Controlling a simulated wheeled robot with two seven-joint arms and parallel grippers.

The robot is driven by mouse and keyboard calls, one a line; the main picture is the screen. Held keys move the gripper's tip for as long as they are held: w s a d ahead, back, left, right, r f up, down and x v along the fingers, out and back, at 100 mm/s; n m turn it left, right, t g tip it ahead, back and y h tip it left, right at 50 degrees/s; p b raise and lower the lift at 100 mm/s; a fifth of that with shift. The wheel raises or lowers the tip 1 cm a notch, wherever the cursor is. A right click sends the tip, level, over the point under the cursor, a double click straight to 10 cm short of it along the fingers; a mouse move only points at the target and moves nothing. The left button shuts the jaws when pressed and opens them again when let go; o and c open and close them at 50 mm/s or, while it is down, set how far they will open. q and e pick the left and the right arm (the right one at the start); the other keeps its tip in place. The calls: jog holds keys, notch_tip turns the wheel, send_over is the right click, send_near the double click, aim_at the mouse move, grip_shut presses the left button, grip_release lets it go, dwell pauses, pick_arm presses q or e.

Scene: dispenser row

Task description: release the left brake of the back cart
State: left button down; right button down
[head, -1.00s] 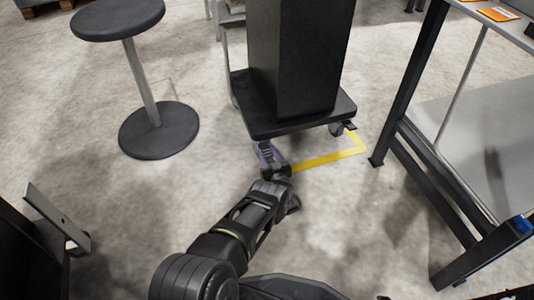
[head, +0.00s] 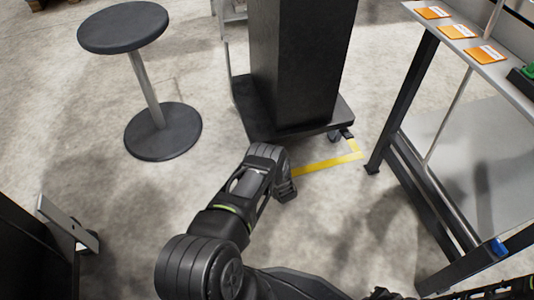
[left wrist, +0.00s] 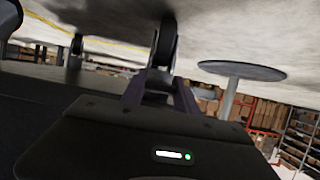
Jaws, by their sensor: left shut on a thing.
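The back cart (head: 258,128) is a dark platform bearing a tall black box, at top centre in the head view. Its left front caster and brake are hidden there behind my left arm. In the left wrist view, which is upside down, the caster wheel (left wrist: 166,42) stands just past my left gripper (left wrist: 160,82). The gripper's purple fingers are shut on the grey left brake (left wrist: 155,86) below the wheel. The lever's exact angle is hard to tell. The right front caster (head: 335,134) shows in the head view. My right gripper is not in view.
A round stool (head: 163,131) stands left of the cart. A metal workbench (head: 405,150) with orange cards is at the right. A yellow floor line (head: 325,165) runs along the cart's front.

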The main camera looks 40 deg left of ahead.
pick_arm(q)
jog(key=shift+r+g+h+p, duration=0.35)
jog(key=shift+r+g+h, duration=0.15)
jog(key=shift+h, duration=0.3)
jog(key=shift+f, duration=0.1)
jog(key=c, duration=0.9)
grip_release()
jog(key=p+v, duration=0.3)
jog(key=v, duration=0.5)
jog(key=shift+w, duration=0.1)
